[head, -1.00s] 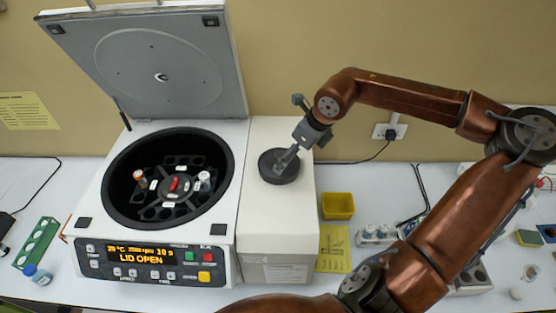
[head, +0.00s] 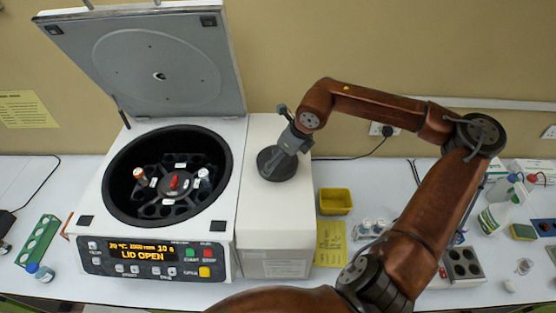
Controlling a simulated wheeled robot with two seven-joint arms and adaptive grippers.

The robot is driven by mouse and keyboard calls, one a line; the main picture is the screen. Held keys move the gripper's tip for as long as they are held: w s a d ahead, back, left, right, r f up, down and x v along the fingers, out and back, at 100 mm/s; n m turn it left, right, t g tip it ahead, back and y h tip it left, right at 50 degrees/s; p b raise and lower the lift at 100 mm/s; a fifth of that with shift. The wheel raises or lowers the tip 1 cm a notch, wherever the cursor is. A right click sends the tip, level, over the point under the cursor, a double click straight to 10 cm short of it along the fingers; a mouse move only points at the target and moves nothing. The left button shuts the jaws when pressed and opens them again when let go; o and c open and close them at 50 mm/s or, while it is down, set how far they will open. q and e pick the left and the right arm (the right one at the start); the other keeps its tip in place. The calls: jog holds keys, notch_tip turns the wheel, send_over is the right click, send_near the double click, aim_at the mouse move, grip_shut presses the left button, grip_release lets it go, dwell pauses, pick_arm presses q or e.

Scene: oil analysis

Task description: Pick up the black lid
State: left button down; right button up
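The black lid (head: 283,168) is a round dark disc on the flat white top of the centrifuge's right side. My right gripper (head: 283,158) is directly above it, with its fingertips at or just over the lid's middle. The fingers are dark against the dark lid, so I cannot tell whether they are open or shut on its knob. The lid appears to rest on the white surface. My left gripper is not in view.
The centrifuge (head: 240,230) stands open, its hinged cover (head: 160,75) raised. Its rotor (head: 172,182) holds tubes. A yellow box (head: 335,201), a small vial rack (head: 370,229) and a black-welled block (head: 462,264) stand to the right. A green rack (head: 38,240) lies left.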

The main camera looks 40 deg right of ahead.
jog(key=shift+c, duration=0.8)
jog(key=c, duration=0.3)
jog(key=shift+c, duration=0.9)
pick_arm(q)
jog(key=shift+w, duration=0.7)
pick_arm(e)
jog(key=shift+r, duration=0.1)
